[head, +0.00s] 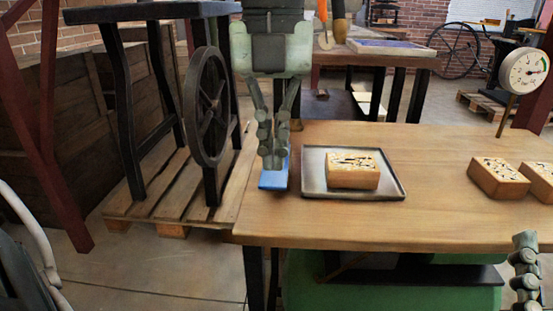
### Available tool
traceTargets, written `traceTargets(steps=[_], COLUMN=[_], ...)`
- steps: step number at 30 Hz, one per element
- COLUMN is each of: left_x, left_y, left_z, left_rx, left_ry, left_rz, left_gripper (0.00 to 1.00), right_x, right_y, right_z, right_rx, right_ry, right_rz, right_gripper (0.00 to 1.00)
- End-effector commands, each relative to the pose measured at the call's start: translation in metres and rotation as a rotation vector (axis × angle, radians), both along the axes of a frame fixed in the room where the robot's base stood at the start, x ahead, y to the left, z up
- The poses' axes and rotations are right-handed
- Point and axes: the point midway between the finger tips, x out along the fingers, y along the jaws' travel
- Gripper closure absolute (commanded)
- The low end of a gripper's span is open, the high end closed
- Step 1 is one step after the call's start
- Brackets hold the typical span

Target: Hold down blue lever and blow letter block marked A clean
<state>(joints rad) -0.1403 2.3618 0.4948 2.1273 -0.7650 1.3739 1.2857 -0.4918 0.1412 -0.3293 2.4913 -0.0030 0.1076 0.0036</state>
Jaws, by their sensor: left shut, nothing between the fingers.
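The blue lever (273,181) is at the left edge of the wooden table, and its far part is hidden behind my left gripper. My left gripper (272,163) points down with its fingers together and empty. Its fingertips are at the lever's top and appear to touch it. A wooden letter block (353,176) lies on a dark square tray (393,190) just right of the lever. Black marks or specks cover the block's top, and I cannot read its letter clearly. My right gripper (525,275) shows only partly at the lower right corner, below the table's front edge.
Two more blocks with speckled tops, a nearer-middle one (498,178) and one at the picture's edge (542,180), sit at the table's right. A round gauge (524,71) stands behind them. The table (440,215) is clear between tray and blocks. A spoked wheel (207,107) stands left.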

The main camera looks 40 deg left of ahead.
Motion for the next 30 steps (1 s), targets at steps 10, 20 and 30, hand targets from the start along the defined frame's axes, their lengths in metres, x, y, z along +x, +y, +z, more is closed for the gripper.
traceTargets(steps=[10,20,30], left_x=[0.000,0.000,0.000], left_y=[0.000,0.000,0.000], left_z=[-0.005,-0.015,-0.025], left_rx=[0.000,0.001,0.000], left_ry=[0.000,0.001,0.000], left_rz=[0.000,0.000,0.000], left_gripper=[1.00,1.00,1.00], right_x=[0.000,0.000,0.000], right_y=[0.000,0.000,0.000], right_z=[-0.005,-0.014,-0.024], right_rx=[-0.001,0.000,0.000], right_ry=[0.001,0.000,0.000], right_rz=[0.000,0.000,0.000], right_gripper=[0.60,0.60,0.60])
